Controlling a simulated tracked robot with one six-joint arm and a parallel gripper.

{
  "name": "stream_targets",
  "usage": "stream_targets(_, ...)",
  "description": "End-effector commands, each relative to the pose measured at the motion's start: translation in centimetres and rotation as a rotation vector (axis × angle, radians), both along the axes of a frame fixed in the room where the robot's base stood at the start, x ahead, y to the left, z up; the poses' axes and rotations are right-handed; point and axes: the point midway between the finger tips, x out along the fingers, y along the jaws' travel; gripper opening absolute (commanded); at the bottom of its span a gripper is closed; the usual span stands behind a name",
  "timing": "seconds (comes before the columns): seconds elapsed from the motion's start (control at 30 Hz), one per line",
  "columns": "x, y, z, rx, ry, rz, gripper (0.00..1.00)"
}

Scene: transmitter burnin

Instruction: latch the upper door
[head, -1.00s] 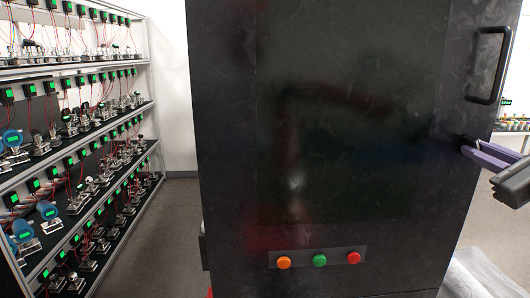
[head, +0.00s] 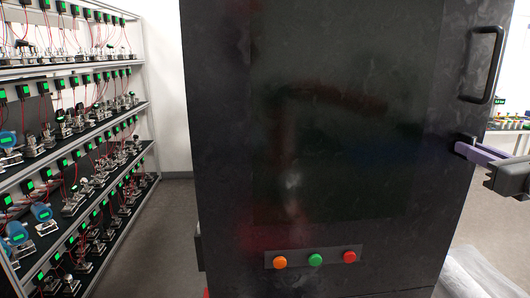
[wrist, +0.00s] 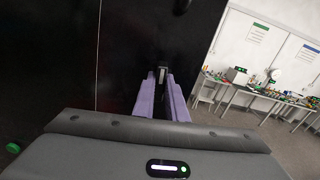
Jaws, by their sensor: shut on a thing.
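The upper door (head: 340,110) is a large black panel that fills the middle of the head view. A black bar handle (head: 484,64) is on its upper right. My gripper (head: 464,148), with purple fingers, is at the door's right edge below that handle. In the wrist view its fingers (wrist: 162,82) are close together around a small pale metal piece, the latch lever (wrist: 162,74). The gripper is shut on this lever. Most of the latch is hidden by the fingers. I cannot tell whether the latch is engaged.
Orange (head: 280,262), green (head: 316,259) and red (head: 349,256) buttons sit on a strip low on the cabinet. A rack (head: 150,105) of small devices stands at the left, with a floor gap between. A workbench (wrist: 262,92) stands at the back right.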

Motion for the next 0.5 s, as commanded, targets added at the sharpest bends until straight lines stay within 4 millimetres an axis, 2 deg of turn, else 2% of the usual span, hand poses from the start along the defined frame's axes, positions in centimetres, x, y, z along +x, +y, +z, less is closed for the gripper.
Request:
stream_targets(0.03, 0.07, 0.06, -0.49, 0.026, 0.009, 0.003, 0.0)
stream_targets(0.5, 0.07, 0.07, -0.42, 0.099, 0.01, 0.002, 0.0)
